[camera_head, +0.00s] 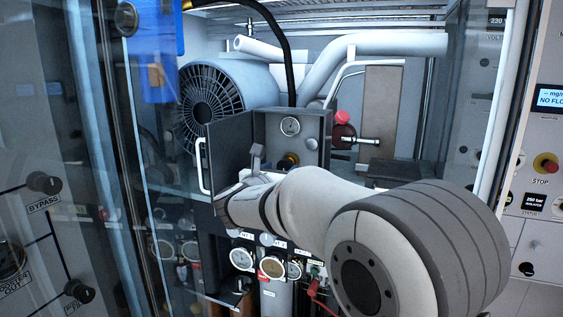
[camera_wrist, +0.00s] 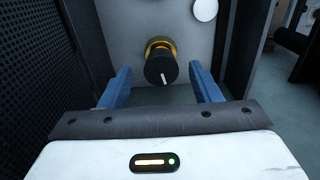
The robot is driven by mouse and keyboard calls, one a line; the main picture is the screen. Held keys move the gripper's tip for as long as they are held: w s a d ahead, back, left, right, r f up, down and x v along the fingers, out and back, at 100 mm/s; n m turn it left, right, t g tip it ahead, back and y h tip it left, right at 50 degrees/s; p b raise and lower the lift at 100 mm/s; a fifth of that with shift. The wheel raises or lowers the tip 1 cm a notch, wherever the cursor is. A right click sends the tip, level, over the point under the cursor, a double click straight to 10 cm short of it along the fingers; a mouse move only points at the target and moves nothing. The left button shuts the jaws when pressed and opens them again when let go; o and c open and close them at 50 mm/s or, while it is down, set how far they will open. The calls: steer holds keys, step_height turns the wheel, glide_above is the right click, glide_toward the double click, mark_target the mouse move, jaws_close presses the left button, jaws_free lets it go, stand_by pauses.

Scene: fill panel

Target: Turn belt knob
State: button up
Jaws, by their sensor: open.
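A black knob (camera_wrist: 161,69) with a white pointer line and a gold collar sits on a grey back plate in the wrist view. My gripper (camera_wrist: 160,75) is open, its two blue fingers standing apart to the left and right of the knob. I see no finger touching it. In the head view the gold-collared knob (camera_head: 288,160) shows inside the open grey box, partly hidden behind my arm. My gripper's end (camera_head: 256,158) is at the box opening, mostly hidden by the wrist.
The grey box (camera_head: 318,125) has its door (camera_head: 228,150) swung open to the left, with a white handle. Several gauges (camera_head: 270,267) lie below. A red-topped valve (camera_head: 343,128) is at right. Glass (camera_head: 165,200) stands left.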

mark_target(285, 166)
steer(key=shift+x, duration=1.1)
steer(key=c, duration=1)
steer(key=shift+f, duration=0.1)
steer(key=m+b, duration=0.1)
steer(key=b, duration=0.2)
steer(key=shift+d+f+m, duration=0.1)
steer(key=shift+f+m, duration=0.1)
steer(key=shift+m, duration=0.2)
steer(key=shift+r+m+b, duration=0.2)
steer(key=shift+m+b, duration=0.3)
steer(key=shift+b, duration=0.6)
steer(key=shift+r, duration=0.1)
